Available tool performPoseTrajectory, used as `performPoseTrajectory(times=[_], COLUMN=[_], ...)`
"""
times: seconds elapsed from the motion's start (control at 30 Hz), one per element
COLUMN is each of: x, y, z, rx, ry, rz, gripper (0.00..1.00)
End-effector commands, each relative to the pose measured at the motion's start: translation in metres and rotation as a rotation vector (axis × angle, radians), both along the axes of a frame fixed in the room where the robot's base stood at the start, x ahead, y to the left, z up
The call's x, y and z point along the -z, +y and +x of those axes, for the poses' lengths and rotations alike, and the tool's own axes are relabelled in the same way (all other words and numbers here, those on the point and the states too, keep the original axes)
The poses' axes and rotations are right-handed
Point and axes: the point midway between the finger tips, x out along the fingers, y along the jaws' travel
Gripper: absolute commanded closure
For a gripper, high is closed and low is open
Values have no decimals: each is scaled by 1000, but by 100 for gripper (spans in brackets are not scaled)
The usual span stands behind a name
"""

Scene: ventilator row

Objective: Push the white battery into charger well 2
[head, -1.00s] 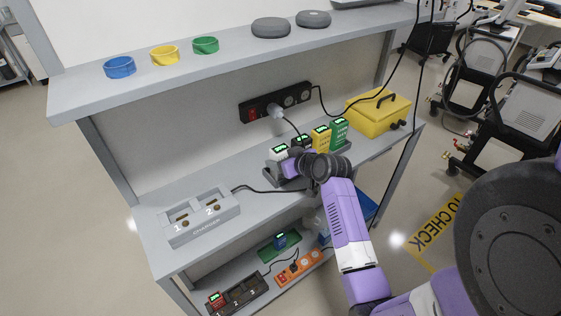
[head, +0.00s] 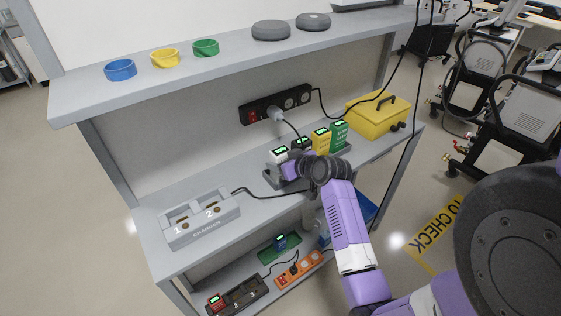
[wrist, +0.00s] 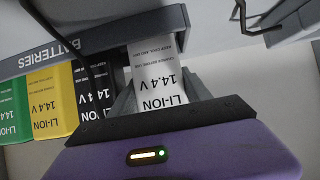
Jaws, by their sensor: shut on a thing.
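The white battery (head: 279,155) stands at the left end of the battery rack on the bench. The grey charger (head: 200,219) lies to the left on the same bench. Its well 2 (head: 213,207) and well 1 (head: 181,220) look empty.
A black battery (wrist: 95,88), a yellow battery (head: 320,140) and a green battery (head: 339,133) stand in the rack beside the white one. A yellow box (head: 376,116) is to the right. A black cable crosses the bench between charger and rack. The upper shelf (head: 230,62) overhangs behind.

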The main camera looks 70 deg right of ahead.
Motion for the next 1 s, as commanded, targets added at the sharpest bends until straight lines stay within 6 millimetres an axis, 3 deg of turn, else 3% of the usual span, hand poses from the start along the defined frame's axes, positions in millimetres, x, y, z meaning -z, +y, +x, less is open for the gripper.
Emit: performPoseTrajectory(times=[0.7, 1.0], x=[-31, -32], y=[0, -1], z=[1, 0], rx=[-1, 0], ry=[-3, -2], rz=[-3, -3], gripper=[100, 100])
